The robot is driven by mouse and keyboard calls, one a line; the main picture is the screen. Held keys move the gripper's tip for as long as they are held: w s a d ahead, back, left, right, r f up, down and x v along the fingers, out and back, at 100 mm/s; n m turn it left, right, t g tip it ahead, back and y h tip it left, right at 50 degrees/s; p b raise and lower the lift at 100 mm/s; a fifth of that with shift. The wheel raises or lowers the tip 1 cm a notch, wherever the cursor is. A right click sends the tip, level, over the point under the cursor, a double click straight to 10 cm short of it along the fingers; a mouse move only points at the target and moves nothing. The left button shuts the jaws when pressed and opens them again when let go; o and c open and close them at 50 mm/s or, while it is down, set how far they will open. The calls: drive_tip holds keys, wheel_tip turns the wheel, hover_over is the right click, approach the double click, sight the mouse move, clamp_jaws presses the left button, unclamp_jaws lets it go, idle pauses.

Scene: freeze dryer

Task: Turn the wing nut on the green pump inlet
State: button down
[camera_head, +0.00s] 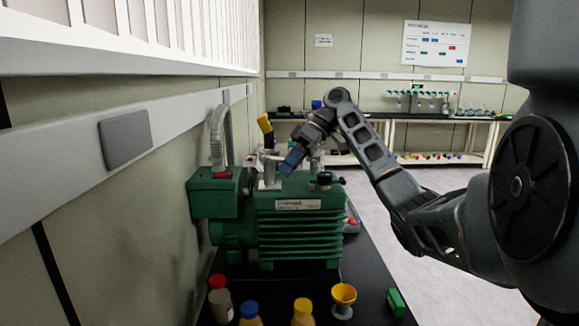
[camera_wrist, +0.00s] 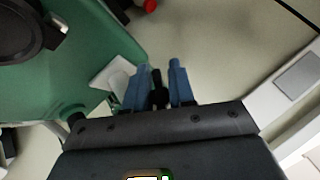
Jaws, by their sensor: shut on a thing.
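The green pump (camera_head: 297,225) stands on the dark bench in the head view, with a grey metal inlet fitting (camera_head: 270,172) on its top. My gripper (camera_head: 292,160) is at this inlet, its blue fingers pointing down and left. In the wrist view, the two blue fingers of my gripper (camera_wrist: 158,85) are close together around a small dark piece (camera_wrist: 157,77), which seems to be the wing nut. Its wings are mostly hidden between the fingers. The green pump body (camera_wrist: 100,50) fills the left of the wrist view, with a pale fitting (camera_wrist: 114,76) beside the fingers.
A grey hose (camera_head: 218,137) rises at the pump's left, and a yellow-capped part (camera_head: 265,124) stands behind the inlet. The wall is close at left; open floor (camera_head: 440,185) lies right.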

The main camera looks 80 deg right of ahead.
drive_tip(key=shift+a+f+y, duration=0.1)
drive_tip(key=shift+f+y, duration=0.05)
drive_tip(key=shift+y, duration=0.15)
idle(0.4)
drive_tip(key=c, duration=1.1)
unclamp_jaws()
drive_tip(key=shift+b+v, duration=0.6)
drive_tip(key=shift+v, duration=3.35)
